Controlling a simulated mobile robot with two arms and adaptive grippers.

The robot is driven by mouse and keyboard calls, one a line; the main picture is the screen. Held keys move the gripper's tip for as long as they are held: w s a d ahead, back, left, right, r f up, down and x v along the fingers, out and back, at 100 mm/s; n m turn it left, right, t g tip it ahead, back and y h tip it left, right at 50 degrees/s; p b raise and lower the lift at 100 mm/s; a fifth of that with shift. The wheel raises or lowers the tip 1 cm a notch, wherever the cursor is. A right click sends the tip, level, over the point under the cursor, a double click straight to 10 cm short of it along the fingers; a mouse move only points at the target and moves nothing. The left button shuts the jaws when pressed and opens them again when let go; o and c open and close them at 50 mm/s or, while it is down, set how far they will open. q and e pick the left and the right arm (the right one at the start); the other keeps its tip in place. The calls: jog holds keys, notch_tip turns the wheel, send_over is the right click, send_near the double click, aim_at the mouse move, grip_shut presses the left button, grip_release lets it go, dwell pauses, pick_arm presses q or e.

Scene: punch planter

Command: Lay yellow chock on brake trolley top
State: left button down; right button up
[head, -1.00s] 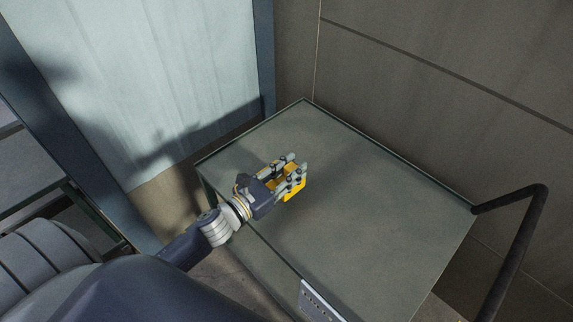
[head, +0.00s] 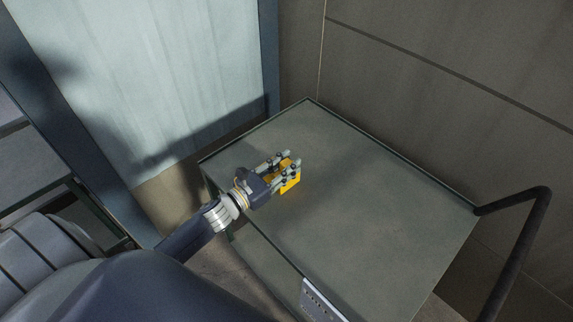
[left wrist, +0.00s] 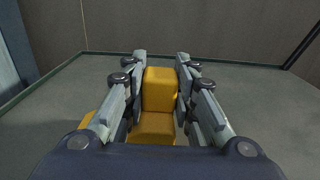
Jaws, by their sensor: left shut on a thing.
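The yellow chock (head: 291,184) is between the fingers of my left gripper (head: 287,166), over the left part of the grey brake trolley top (head: 350,220). In the left wrist view the yellow chock (left wrist: 160,90) stands between the two fingers (left wrist: 160,75), which press on its sides. A further bit of yellow shows at the left behind a finger. I cannot tell whether the chock touches the trolley top or hangs just above it. My right gripper is not in view.
A dark tubular handle (head: 525,235) rises at the trolley's right end. A tiled wall (head: 450,70) stands behind the trolley, and a pale panel (head: 150,70) in a dark frame is at the left. The middle and right of the trolley top are bare.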

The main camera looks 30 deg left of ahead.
pick_arm(q)
jog(key=c, duration=1.3)
grip_release()
jog(key=shift+f, duration=0.1)
jog(key=b+v, duration=0.1)
jog(key=v, duration=1.1)
